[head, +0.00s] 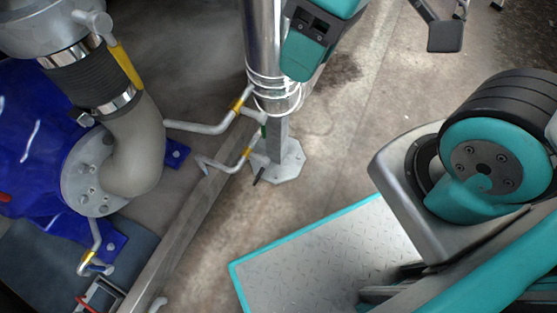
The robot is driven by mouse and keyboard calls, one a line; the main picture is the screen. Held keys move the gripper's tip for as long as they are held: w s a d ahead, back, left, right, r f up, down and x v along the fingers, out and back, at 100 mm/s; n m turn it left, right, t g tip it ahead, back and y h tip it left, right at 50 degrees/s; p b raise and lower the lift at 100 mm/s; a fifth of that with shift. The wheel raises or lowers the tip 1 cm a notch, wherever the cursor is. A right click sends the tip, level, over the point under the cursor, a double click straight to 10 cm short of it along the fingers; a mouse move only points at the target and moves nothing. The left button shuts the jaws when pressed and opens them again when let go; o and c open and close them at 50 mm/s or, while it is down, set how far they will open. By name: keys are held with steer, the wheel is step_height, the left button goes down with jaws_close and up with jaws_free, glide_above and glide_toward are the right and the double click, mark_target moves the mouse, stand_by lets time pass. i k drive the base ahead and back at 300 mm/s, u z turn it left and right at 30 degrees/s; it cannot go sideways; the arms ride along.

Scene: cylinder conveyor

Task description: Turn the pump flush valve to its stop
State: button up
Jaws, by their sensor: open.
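The blue pump (38,140) fills the left side, with a grey elbow pipe (140,150) bolted to its round flange. Thin grey pipes with yellow bands run from the pump area; one band (237,104) sits near the metal post and another (247,152) just below it. A small bent pipe (96,235) with a yellow band leaves the pump low on the left and ends in a small fitting (98,268). I cannot tell which fitting is the flush valve, or how far it is turned.
A metal post (266,50) wrapped with wire stands on a bolted foot plate (285,163). A teal and dark block (322,42) overlaps the post at the top. A grey beam (185,232) runs along the floor beside the pump. Bare floor (335,130) lies right of the post.

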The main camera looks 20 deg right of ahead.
mark_target(261, 172)
steer(key=z, duration=0.65)
steer(key=k, duration=0.55)
steer(key=u, duration=1.3)
